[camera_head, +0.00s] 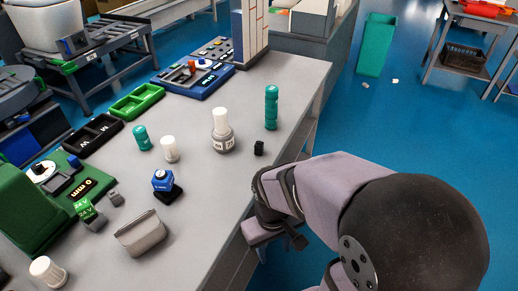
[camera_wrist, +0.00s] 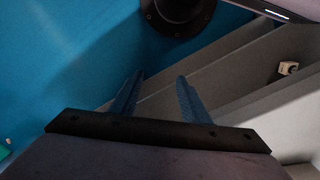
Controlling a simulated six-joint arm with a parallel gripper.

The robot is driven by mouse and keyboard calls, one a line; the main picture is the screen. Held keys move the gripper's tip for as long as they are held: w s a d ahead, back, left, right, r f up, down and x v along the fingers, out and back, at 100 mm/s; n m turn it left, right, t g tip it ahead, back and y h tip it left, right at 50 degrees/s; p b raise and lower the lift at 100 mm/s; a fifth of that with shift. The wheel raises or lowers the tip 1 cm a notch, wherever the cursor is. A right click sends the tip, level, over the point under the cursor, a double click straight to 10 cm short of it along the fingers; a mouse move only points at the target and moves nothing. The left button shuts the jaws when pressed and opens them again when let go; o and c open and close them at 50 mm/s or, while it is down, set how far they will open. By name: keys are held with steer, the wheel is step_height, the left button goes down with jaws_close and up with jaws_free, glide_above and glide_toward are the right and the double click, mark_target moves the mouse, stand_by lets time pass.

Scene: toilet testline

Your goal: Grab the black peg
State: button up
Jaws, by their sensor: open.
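A small black block-like piece (camera_head: 259,148), which looks like the black peg, stands on the grey table near its right edge. It is beside a green ribbed cylinder (camera_head: 271,108) and a grey-and-white bottle-shaped part (camera_head: 222,132). My gripper (camera_wrist: 157,92) shows in the wrist view with two blue fingers apart and nothing between them. In the head view my arm's end is low at the table's right edge, in front of and below the black piece. The fingers are hard to make out there. I cannot make out the black piece in the wrist view.
The grey table (camera_head: 190,235) also holds a blue block on a black base (camera_head: 163,181), a beige bin (camera_head: 141,234), white and green cylinders, and a green machine (camera_head: 35,215). The table's right edge is beside my arm. Blue floor lies beyond.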

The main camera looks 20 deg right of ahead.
steer(key=w+d+n+h+b, duration=0.25)
steer(key=d+n+h, duration=0.25)
steer(key=d+n, duration=0.25)
step_height(320, 180, up, 14)
steer(key=n+t+h+b, duration=0.45)
steer(key=n+t, duration=1.05)
steer(key=n, duration=0.6)
glide_above(259, 144)
steer(key=v, duration=0.3)
step_height(259, 144, down, 8)
steer(key=shift+w+r+b, duration=0.1)
steer(key=shift+w+b, duration=0.05)
steer(key=shift+b, duration=1.05)
steer(key=shift+f+m, duration=0.25)
steer(key=shift+p+x, duration=0.3)
steer(key=shift+x, duration=3.4)
steer(key=shift+r, duration=0.1)
jaws_close()
